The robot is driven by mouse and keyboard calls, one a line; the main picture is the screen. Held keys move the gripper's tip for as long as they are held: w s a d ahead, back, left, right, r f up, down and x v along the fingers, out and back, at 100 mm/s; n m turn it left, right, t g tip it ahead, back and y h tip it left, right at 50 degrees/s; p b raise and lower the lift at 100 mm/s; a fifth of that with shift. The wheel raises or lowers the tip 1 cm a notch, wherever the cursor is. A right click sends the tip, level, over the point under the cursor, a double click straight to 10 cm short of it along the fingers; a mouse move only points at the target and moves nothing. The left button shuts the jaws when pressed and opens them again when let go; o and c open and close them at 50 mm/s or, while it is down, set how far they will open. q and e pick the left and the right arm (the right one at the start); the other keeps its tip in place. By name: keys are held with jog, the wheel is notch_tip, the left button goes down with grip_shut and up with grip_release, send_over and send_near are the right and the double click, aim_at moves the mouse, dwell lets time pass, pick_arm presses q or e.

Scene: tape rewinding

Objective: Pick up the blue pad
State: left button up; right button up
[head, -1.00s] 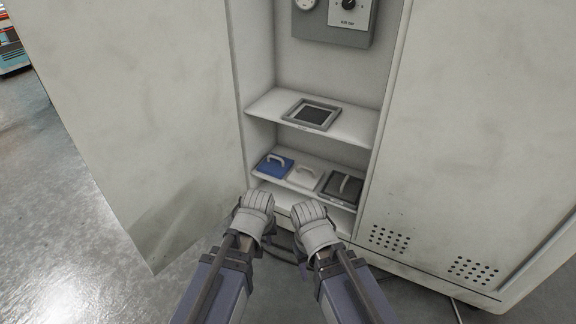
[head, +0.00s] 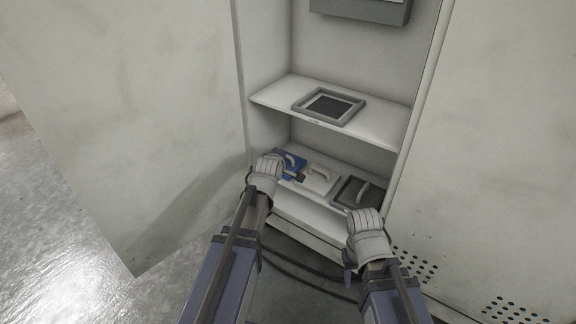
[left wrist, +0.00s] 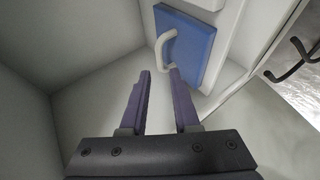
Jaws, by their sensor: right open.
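The blue pad (head: 299,169) with a pale arched handle lies at the left end of the lower shelf, partly hidden by my left gripper (head: 271,163). In the left wrist view the blue pad (left wrist: 193,50) is just beyond the fingertips. My left gripper (left wrist: 159,72) is open, its fingers apart. The lower end of the pale handle (left wrist: 163,46) is close to the tips, nearest the right-hand finger. I cannot tell whether it touches. My right gripper (head: 365,219) is open and empty, in front of the right end of the shelf.
A white pad (head: 318,180) and a dark pad (head: 357,192) with handles lie right of the blue one. A grey framed panel (head: 329,105) lies on the upper shelf (head: 275,94). The cabinet wall (head: 266,70) closes the left side.

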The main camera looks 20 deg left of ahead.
aim_at(293, 163)
pick_arm(q)
jog(key=shift+b+x, duration=1.6)
jog(key=shift+x, duration=1.95)
jog(key=shift+s+d, duration=0.1)
grip_shut()
